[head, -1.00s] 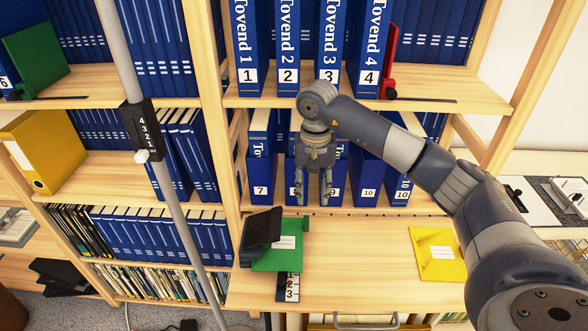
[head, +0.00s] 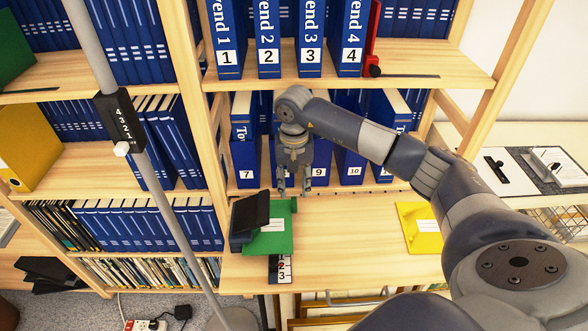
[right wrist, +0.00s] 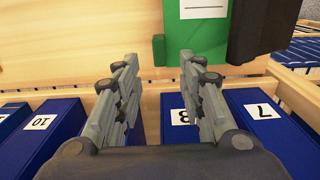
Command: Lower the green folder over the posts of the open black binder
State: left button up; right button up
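The green folder (head: 270,240) lies on the wooden desk with a white label on it. The black binder (head: 240,222) is at its left, with a dark flap tilted up over part of the folder; its posts do not show. My right gripper (head: 293,190) points down at the folder's far right end, open and empty. In the right wrist view the fingers (right wrist: 158,62) are spread with a narrow green tab of the folder (right wrist: 207,50) showing between and beyond them. The black binder (right wrist: 260,30) shows at the upper right there. My left gripper is not in view.
Numbered blue binders (head: 350,165) fill the shelf behind my right gripper. A numbered strip (head: 281,268) lies at the desk's front edge. The desk between the green and yellow folders is clear.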

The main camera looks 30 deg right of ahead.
aim_at(294, 197)
notch_tip(294, 197, down, 4)
jog(key=shift+r, duration=0.2)
jog(key=shift+f, duration=0.35)
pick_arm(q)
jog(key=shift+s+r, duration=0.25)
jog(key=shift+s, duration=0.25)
pick_arm(e)
grip_shut()
